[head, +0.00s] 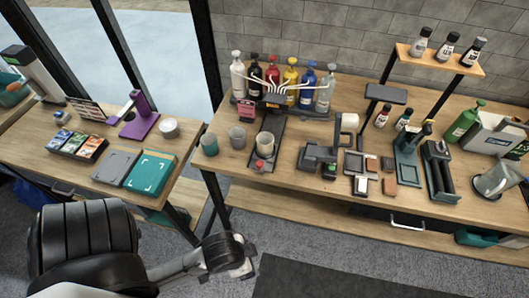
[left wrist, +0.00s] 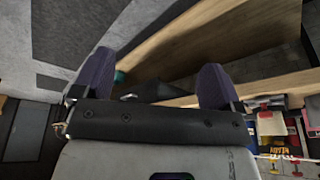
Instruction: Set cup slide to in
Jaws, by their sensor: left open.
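A dark slide-like base (head: 279,128) stands near the left end of the long wooden bench, with a pale cup (head: 267,145) on it. A red knob (head: 260,165) is at its front end. I take this to be the cup slide; whether it is in or out I cannot tell. Two more cups, a grey one (head: 237,137) and a teal-grey one (head: 209,143), stand to its left. My left gripper (head: 240,262) is low in front of the bench, apart from the slide. In the left wrist view its purple fingers (left wrist: 155,82) are wide apart with nothing held between them. My right gripper is not in view.
Several coloured bottles (head: 290,76) stand in a dark rack behind the cups. A grey and black device (head: 320,155) stands right of the slide. A side table (head: 75,178) is at the left, with a gap before the bench. A drawer handle (head: 407,222) sticks out below the bench top.

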